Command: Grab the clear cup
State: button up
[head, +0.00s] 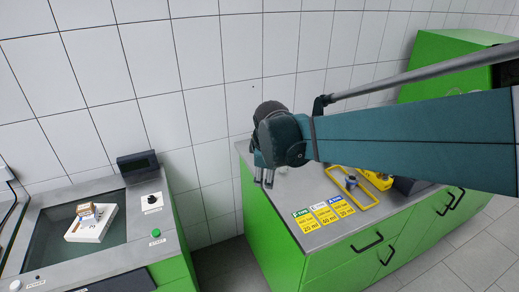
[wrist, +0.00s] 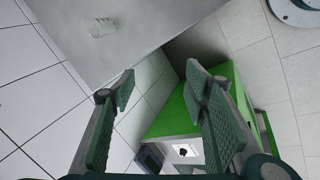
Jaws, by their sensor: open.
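The clear cup (wrist: 102,28) shows in the wrist view as a small, faint, see-through shape on the grey counter top (wrist: 95,55), at the upper left. My gripper (wrist: 161,72) is open, with nothing between its two green-padded fingers. The cup is apart from the fingers, beyond the left finger's tip in the picture. In the head view my gripper (head: 264,184) hangs over the left end of the green cabinet's counter. I cannot make out the cup clearly there.
Yellow, green and blue label cards (head: 324,213) and a yellow tray (head: 362,201) lie on the counter to the right. A gap separates this cabinet from the left bench (head: 148,242), which has a small display (head: 138,166) and a white block (head: 92,225). A tiled wall (head: 200,80) stands behind.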

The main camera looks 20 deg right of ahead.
jog(key=w+d+f+n+g+p, duration=0.1)
jog(key=w+d+n+p, duration=0.55)
jog(key=w, duration=0.35)
jog(key=n+g+h+p, duration=0.1)
jog(key=n+g+p, duration=0.1)
jog(key=n+p, duration=0.3)
send_over(282, 172)
notch_tip(282, 172, down, 7)
jog(key=shift+w+a, duration=0.2)
jog(key=shift+a, duration=0.05)
jog(key=shift+x, duration=1.25)
jog(key=shift+w+d+f, duration=0.1)
jog(key=shift+f, duration=0.05)
jog(key=shift+x, duration=2.5)
jog(key=shift+w, duration=0.1)
jog(key=c, duration=1)
